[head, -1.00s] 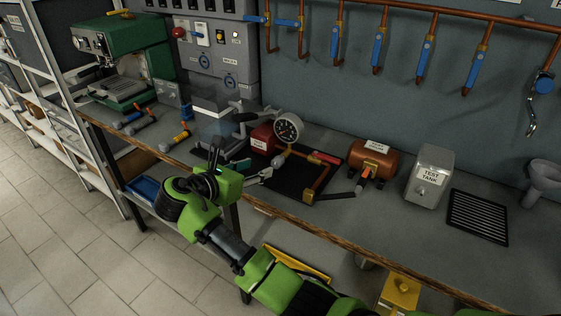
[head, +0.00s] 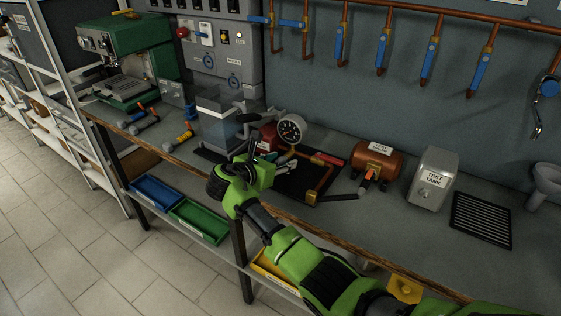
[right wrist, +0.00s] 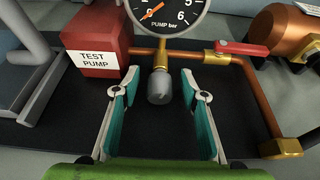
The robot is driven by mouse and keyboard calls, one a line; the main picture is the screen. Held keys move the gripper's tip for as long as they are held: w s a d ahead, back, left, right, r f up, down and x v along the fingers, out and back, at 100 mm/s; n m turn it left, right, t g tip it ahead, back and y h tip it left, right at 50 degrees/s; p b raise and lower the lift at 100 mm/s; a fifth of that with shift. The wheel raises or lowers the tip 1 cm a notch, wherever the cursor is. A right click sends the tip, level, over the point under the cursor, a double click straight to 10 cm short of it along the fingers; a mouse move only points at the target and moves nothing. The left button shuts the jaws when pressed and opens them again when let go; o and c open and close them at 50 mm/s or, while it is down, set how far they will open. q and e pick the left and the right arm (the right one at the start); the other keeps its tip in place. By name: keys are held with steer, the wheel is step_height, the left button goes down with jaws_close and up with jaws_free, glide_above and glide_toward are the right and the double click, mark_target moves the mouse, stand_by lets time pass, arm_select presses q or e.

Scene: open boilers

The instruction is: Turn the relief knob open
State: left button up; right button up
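A grey rounded knob (right wrist: 158,88) sits on the brass fitting below the pressure gauge (right wrist: 166,12) in the right wrist view; I take it for the relief knob. My right gripper (right wrist: 160,76) is open, with one teal-padded finger on each side of the knob. Gaps show between the knob and both fingers, and nothing is held. In the head view my right gripper (head: 283,161) is over the front of the bench, just below the gauge (head: 291,128). The knob cannot be made out there. My left gripper is not in view.
The red TEST PUMP box (right wrist: 101,40) stands left of the knob. A copper pipe with a red lever (right wrist: 241,48) runs to the right. The copper tank (head: 375,161) and grey TEST TANK (head: 433,178) stand farther right. A clear container (head: 215,118) is left.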

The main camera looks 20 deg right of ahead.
steer(key=c, duration=1.1)
steer(key=shift+r+p, duration=0.15)
steer(key=shift+p, duration=0.4)
steer(key=shift+c, duration=0.2)
steer(key=shift+m+t+y+p, duration=0.3)
steer(key=shift+m+p, duration=0.1)
steer(key=shift+p, duration=0.05)
steer(key=o, duration=1.1)
steer(key=shift+o, duration=0.2)
steer(key=v, duration=1.2)
